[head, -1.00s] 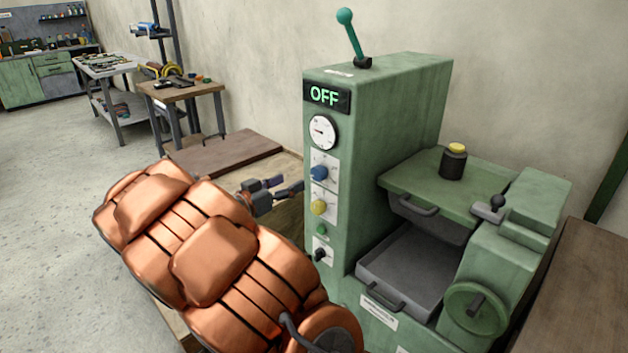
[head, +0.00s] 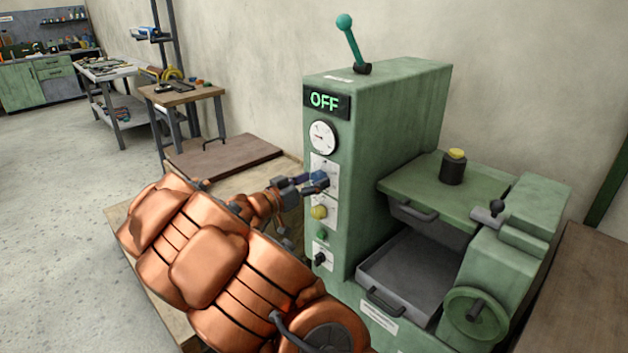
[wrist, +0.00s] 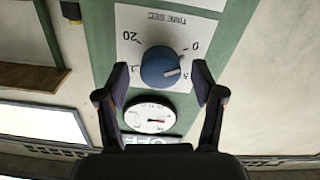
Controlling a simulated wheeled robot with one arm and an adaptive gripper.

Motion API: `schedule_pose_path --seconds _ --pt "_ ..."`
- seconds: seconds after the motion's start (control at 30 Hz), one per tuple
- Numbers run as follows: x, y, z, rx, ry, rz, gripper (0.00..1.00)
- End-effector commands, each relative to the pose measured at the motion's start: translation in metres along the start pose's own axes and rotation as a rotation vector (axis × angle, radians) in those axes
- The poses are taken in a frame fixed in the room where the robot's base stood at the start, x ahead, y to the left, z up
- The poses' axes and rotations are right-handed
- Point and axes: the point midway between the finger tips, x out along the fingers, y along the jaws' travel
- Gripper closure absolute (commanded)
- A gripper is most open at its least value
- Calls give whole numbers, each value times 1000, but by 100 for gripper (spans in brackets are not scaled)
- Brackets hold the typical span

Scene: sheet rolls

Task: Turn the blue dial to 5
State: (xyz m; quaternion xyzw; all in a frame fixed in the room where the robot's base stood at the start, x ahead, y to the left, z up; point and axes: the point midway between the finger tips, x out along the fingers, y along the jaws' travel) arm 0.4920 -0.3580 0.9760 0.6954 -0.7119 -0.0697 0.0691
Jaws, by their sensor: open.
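The blue dial (wrist: 160,67) sits on a white plate between my open fingers (wrist: 161,76) in the wrist view, with a gap on each side. That view is upside down. A 0 is at the upper right and a 20 at the upper left; other numbers are partly covered. In the head view my gripper (head: 308,183) is at the front panel of the green machine (head: 385,120), partly covering the blue dial (head: 319,178).
A yellow knob (head: 319,212), a green button (head: 321,235) and a black knob (head: 320,258) lie below the dial. A round gauge (head: 322,137) and an OFF display (head: 326,101) are above. A teal-knobbed lever (head: 348,40) stands on top.

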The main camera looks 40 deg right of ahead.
Motion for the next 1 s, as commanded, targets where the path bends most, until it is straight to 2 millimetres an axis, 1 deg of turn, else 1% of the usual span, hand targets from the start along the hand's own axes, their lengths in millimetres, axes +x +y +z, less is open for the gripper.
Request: schedule_pose_path --seconds 0.13,0.47,1.0 --pt "6 0 0 0 -1 1 32" --pt "7 0 0 0 -1 -2 32" --pt "7 0 0 0 -1 -2 87"
